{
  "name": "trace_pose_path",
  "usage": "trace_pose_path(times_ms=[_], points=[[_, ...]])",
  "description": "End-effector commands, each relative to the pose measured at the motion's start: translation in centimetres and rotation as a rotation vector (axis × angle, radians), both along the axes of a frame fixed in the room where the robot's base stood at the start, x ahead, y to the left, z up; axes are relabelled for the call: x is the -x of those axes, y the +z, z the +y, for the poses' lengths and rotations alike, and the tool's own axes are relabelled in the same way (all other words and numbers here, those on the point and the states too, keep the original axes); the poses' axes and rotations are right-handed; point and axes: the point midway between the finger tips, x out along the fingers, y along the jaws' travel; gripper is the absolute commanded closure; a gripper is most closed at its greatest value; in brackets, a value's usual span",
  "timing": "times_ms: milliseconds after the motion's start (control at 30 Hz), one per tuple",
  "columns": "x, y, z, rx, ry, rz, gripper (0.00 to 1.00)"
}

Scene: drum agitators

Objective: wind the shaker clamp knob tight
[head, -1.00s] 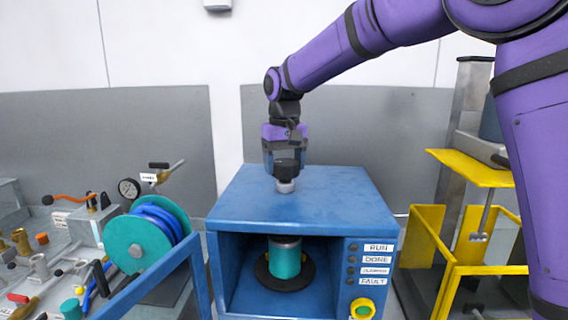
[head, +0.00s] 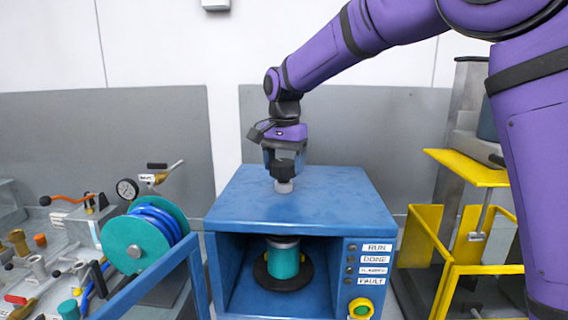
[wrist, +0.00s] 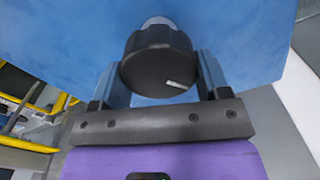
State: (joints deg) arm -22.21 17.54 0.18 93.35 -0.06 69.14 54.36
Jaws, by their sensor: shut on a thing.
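The clamp knob is a black ribbed knob (wrist: 157,62) with a small white mark on its face, seen in the wrist view between my gripper's fingers. In the head view the knob (head: 285,168) sits on a short grey stem on top of the blue shaker box (head: 335,195). My gripper (head: 285,160) points down from above and is shut on the knob; its two fingers (wrist: 160,85) flank it. Inside the box's open front, a teal can (head: 284,262) stands upright on a dark round base. Whether the clamp touches the can's lid is hidden from clear view.
The box's front panel has RUN, DONE and FAULT labels and a green button in a yellow ring (head: 361,309). A teal hose reel (head: 135,245) and a bench of tools stand left. A yellow frame (head: 460,270) stands right. Space above the box is otherwise clear.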

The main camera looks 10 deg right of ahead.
Motion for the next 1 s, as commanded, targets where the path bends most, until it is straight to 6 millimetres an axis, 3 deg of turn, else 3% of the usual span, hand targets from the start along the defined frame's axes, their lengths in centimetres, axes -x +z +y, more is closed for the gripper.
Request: trace_pose_path(times_ms=[733,767,867,1000], points=[[-0.06,0.15,-0.06,-0.002,-0.095,-0.005,0.54],[-0.06,0.15,-0.06,-0.002,-0.095,-0.005,0.28],[-0.04,0.12,-0.06,-0.001,-0.094,-0.003,0.05],[-0.02,0.08,-0.06,-0.001,-0.094,-0.002,0.05]])
